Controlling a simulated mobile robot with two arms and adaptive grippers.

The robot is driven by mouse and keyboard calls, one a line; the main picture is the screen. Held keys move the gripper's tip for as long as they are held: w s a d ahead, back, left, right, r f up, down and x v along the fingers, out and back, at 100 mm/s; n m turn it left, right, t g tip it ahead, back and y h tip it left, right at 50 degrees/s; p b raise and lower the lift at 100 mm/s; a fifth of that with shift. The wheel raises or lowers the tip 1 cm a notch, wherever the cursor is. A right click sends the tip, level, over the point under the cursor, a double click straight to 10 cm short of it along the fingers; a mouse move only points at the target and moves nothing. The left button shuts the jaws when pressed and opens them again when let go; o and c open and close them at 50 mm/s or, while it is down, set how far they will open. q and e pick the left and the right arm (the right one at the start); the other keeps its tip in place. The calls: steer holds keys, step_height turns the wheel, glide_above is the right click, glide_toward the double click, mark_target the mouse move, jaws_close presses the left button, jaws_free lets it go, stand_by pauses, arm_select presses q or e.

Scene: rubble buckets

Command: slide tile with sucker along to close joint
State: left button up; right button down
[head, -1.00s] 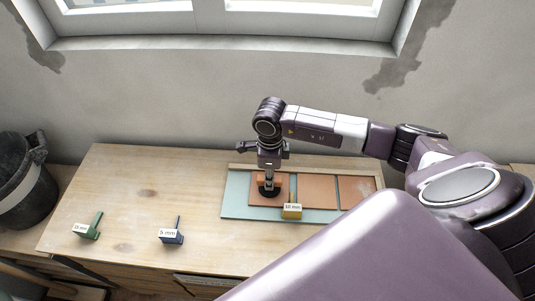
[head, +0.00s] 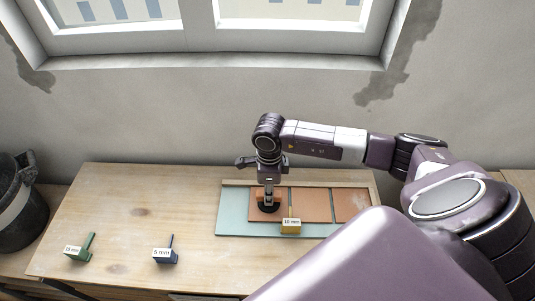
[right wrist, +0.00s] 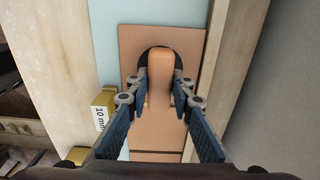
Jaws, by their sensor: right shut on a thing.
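My right gripper (head: 268,187) is shut on the orange handle of a sucker (right wrist: 159,82). The sucker's black cup (head: 268,207) sits on the left terracotta tile (head: 256,212). In the right wrist view that tile (right wrist: 131,42) lies flat under the cup. A middle tile (head: 311,204) and a right tile (head: 352,206) lie in the same row. A thin joint shows between the left and middle tiles. The yellow 10 mm spacer (head: 290,227) stands at the front of this joint; it also shows in the right wrist view (right wrist: 103,112). My left gripper is not in view.
The tiles lie on a pale green board (head: 231,216) with a wooden strip (head: 235,183) along its back. A blue 5 mm spacer (head: 166,254) and a green spacer (head: 80,250) stand on the bench's clear left part. A dark bucket (head: 20,220) is at far left.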

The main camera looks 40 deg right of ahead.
steer(key=shift+s+d+f, duration=0.15)
steer(key=shift+s+d, duration=0.1)
steer(key=shift+d, duration=0.2)
steer(key=c, duration=2)
jaws_free()
steer(key=o, duration=0.4)
steer(key=shift+s+d, duration=0.1)
steer(key=shift+d, duration=0.05)
steer(key=shift+a, duration=0.2)
steer(key=shift+w+r, duration=0.2)
steer(key=shift+r, duration=0.25)
step_height(320, 180, up, 11)
steer(key=shift+s, duration=0.15)
